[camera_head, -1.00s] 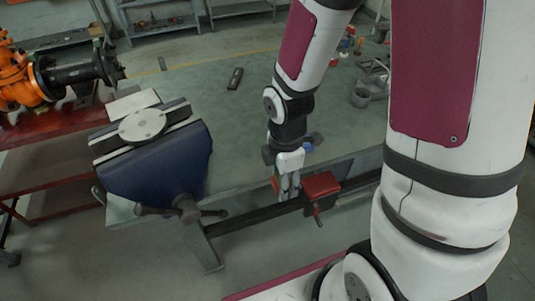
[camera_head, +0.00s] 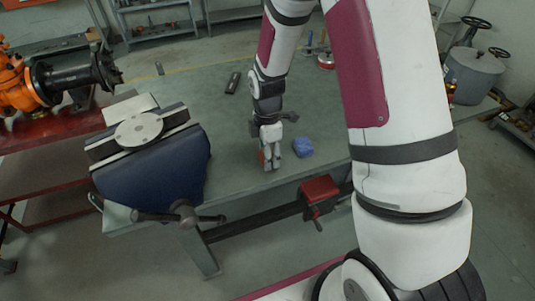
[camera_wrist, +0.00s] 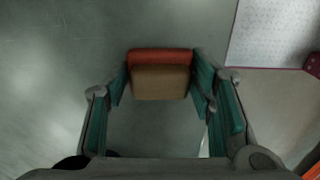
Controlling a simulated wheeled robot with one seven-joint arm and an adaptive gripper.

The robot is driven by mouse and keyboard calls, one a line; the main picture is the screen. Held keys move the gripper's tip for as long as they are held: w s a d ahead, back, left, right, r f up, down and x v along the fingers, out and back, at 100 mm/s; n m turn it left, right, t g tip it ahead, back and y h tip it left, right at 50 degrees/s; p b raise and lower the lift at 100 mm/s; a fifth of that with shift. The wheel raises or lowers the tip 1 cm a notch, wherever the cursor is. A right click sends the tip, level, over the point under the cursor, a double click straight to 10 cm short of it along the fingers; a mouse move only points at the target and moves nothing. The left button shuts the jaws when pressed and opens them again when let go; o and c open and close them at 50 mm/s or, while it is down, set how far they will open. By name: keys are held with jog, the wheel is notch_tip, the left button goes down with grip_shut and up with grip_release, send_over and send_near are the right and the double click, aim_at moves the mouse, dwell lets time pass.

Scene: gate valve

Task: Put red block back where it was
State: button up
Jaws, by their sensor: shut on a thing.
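The red block (camera_wrist: 160,55) is between the teal finger pads of my gripper (camera_wrist: 161,82) in the wrist view. Its upper strip is red and the face nearer the camera looks brown. In the head view my gripper (camera_head: 270,164) points down over the green table top, left of a blue block. Only a small reddish sliver shows beside the fingers there, the rest of the red block being hidden. My gripper is shut on the red block. I cannot tell whether the block touches the table.
The blue block (camera_head: 303,147) lies close to the right of my gripper. A large blue vise (camera_head: 160,170) stands at left. A red clamp (camera_head: 320,190) is at the table's front edge. A dark small object (camera_head: 233,83) lies farther back. Table (camera_head: 215,110) between them is clear.

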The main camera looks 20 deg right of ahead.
jog(key=shift+f, duration=0.25)
jog(key=shift+f, duration=0.2)
jog(key=o, duration=1.1)
jog(key=shift+r, duration=0.1)
